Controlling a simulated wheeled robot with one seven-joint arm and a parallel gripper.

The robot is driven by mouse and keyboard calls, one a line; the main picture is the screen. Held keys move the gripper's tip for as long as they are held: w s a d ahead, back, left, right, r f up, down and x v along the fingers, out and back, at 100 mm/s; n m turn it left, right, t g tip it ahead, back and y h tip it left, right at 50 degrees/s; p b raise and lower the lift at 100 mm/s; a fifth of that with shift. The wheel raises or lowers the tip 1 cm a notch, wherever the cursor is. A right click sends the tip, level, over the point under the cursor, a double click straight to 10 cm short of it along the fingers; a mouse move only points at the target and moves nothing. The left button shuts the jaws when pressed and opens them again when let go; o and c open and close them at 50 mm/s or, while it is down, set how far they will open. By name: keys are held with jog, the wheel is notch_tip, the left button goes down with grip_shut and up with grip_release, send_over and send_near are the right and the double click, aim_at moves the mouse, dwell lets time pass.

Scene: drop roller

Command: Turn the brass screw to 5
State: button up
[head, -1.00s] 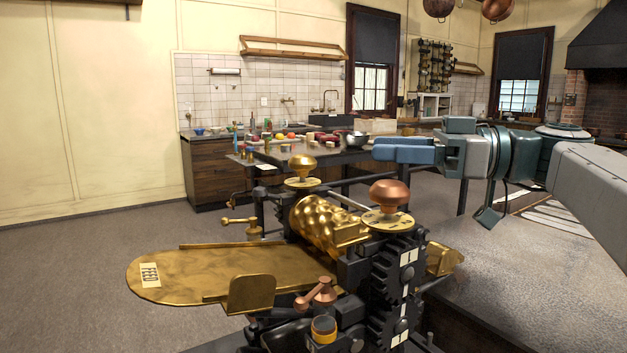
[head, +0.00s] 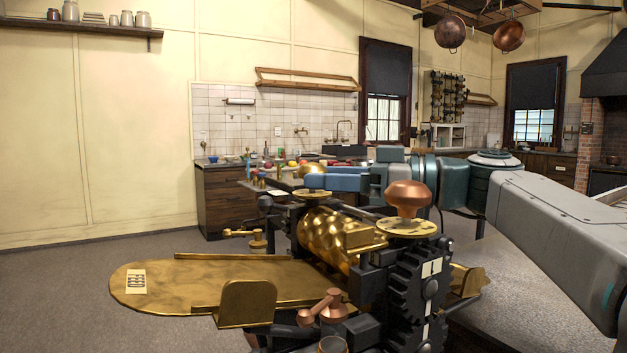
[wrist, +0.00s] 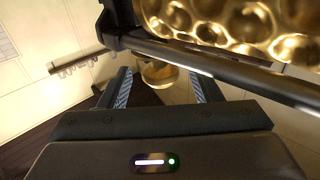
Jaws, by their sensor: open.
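The brass screw (head: 312,168) is a round brass knob above a numbered brass dial (head: 312,195) on the far left post of the roller machine. My gripper (head: 309,179) is open at the screw's height, its near blue finger hiding the knob's lower part. In the wrist view, a round brass knob (wrist: 158,72) shows between and just beyond the open fingers (wrist: 163,86), partly cut off by a dark bar. I cannot tell if a finger touches it. The dial's numbers are too small to read.
A copper knob (head: 408,194) on a second dial (head: 406,228) stands on the near post, in front of my arm. The embossed brass roller (head: 328,235) lies between the posts. A brass tray (head: 190,284) reaches out left. Black gears (head: 420,285) are at the front.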

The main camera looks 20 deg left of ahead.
jog(key=shift+s+a, duration=0.15)
jog(key=shift+a, duration=1.35)
jog(key=shift+c, duration=0.4)
